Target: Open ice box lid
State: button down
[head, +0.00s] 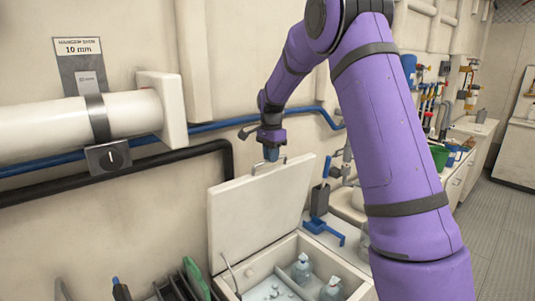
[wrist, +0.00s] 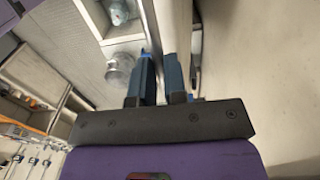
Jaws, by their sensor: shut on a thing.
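The ice box lid (head: 255,212) is a cream panel standing raised, close to upright, at the back of the ice box (head: 287,253). My gripper (head: 271,155) is at the lid's upper edge, shut on the metal lid handle (head: 282,161). In the wrist view, the two blue fingers of my gripper (wrist: 162,62) are close together at the edge of the lid (wrist: 172,28); the grip itself is partly hidden. The box is open, and bottles (head: 301,267) and pale ice-like pieces (head: 268,291) show inside.
A blue scoop (head: 325,231) lies on the counter right of the lid. A white pipe (head: 75,125) and a dark hose (head: 120,175) run along the wall to the left. A green board (head: 195,278) stands left of the box. Floor (head: 493,235) is clear at right.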

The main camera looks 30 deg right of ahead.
jog(key=shift+t, duration=0.7)
jog(key=s, duration=0.3)
jog(key=s+d+f, duration=0.1)
jog(key=s, duration=0.1)
jog(key=shift+s+f, duration=0.1)
jog(key=shift+s, duration=0.15)
jog(key=c, duration=1.2)
grip_release()
jog(key=shift+o, duration=0.2)
notch_tip(320, 180, up, 11)
jog(key=s, duration=0.1)
jog(key=shift+d, duration=0.15)
jog(key=shift+f, duration=0.1)
